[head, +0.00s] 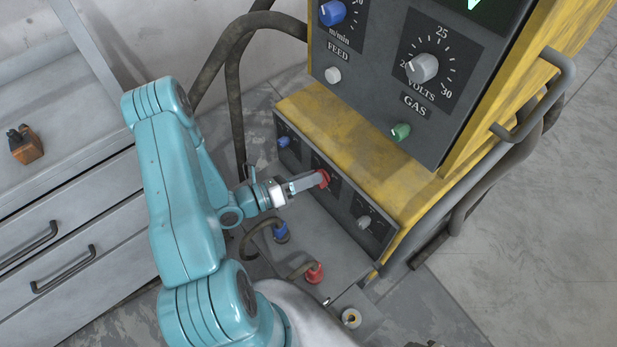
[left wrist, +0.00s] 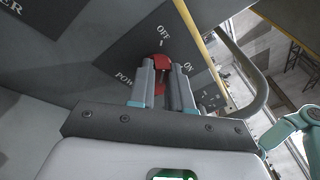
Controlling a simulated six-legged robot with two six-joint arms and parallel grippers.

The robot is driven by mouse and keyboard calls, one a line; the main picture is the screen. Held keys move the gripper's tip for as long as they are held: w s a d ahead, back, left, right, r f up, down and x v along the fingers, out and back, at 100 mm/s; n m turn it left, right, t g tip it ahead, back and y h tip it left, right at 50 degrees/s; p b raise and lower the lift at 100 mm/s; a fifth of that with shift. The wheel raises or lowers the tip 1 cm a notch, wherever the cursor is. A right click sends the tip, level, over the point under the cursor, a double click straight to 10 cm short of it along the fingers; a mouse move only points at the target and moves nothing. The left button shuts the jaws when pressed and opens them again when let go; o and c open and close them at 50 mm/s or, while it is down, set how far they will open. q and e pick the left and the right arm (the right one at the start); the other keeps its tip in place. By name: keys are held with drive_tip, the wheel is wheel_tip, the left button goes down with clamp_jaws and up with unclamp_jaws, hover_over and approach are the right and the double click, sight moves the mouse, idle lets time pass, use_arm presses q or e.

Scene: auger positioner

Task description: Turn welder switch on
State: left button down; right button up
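The red welder switch (head: 322,178) sits on the dark lower panel of the yellow welder. In the left wrist view the red switch (left wrist: 160,63) lies between the words OFF and POWER, with ON to its right. A small white mark shows on the side of OFF. My left gripper (head: 306,183) reaches it from the left. In the left wrist view the fingers of my left gripper (left wrist: 161,82) stand close on both sides of the red switch, with red filling the narrow gap. The fingers partly hide the switch. My right gripper is not in view.
A blue knob (head: 284,142) and a grey knob (head: 364,222) flank the switch. Blue (head: 281,232) and red (head: 315,272) cable plugs sit below. A handle (head: 545,95) juts from the welder's right side. A drawer cabinet (head: 95,215) stands left.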

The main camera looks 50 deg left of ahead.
use_arm(q)
drive_tip(key=shift+r+m, duration=0.1)
drive_tip(key=shift+m, duration=0.2)
drive_tip(key=m+y, duration=0.1)
drive_tip(key=m, duration=0.2)
drive_tip(key=d+m+g+y, duration=0.1)
drive_tip(key=m, duration=0.2)
drive_tip(key=m+g+y+p, duration=0.1)
drive_tip(key=m, duration=0.3)
drive_tip(key=shift+d+r, duration=0.2)
drive_tip(key=shift+r, duration=0.15)
drive_tip(key=shift+d+r+m+y+p, duration=0.1)
drive_tip(key=shift+d+m+y+p, duration=0.1)
drive_tip(key=shift+m+y+p, duration=0.6)
drive_tip(key=shift+d+m+y+p, duration=0.1)
drive_tip(key=shift+m+y+p, duration=0.35)
drive_tip(key=shift+m, duration=0.85)
drive_tip(key=shift+f, duration=0.25)
